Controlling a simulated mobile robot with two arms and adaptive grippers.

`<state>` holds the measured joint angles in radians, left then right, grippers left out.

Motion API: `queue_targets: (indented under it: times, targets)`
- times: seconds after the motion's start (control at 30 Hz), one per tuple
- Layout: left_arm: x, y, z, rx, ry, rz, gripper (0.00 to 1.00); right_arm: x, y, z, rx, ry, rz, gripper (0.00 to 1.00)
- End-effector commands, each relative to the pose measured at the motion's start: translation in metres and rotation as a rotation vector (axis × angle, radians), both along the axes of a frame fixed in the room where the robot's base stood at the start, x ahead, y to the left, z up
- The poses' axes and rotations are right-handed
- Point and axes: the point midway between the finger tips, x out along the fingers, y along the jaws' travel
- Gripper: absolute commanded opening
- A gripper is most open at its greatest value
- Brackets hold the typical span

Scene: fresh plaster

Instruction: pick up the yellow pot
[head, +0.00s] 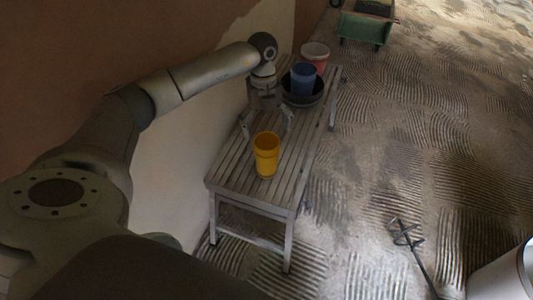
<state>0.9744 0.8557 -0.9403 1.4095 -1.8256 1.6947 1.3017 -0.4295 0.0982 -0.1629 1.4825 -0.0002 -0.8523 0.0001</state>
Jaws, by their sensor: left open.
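The yellow pot (266,155) stands upright on the slatted wooden bench (230,172), near its front end. My left gripper (266,122) is open above the bench, just behind the pot in the picture, with its fingers pointing down and spread apart. The pot is not between the fingers as far as I can see, though the exact gap is hard to judge. My right gripper is not in view.
A blue pot (303,78) stands in a dark round tray (303,99) farther back on the bench, with a pink pot (316,56) behind. A wall lies left. A green cart (367,26), a mixing paddle (406,236) and a white container (502,277) are on the ridged floor.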

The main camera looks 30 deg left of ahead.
Motion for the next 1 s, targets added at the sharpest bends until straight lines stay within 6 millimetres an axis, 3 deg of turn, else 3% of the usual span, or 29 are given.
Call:
queue_targets:
  times: [0.23, 0.5, 1.0]
  targets:
    - [-0.006, -0.005, -0.038, 0.0, 0.004, 0.0, 0.9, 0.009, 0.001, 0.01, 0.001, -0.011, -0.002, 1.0]
    - [-0.006, -0.005, -0.043, 0.0, 0.001, -0.001, 0.9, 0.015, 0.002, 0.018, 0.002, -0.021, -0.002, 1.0]
    - [-0.006, -0.005, -0.042, 0.0, 0.001, -0.001, 0.27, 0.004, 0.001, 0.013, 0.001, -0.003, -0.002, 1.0]
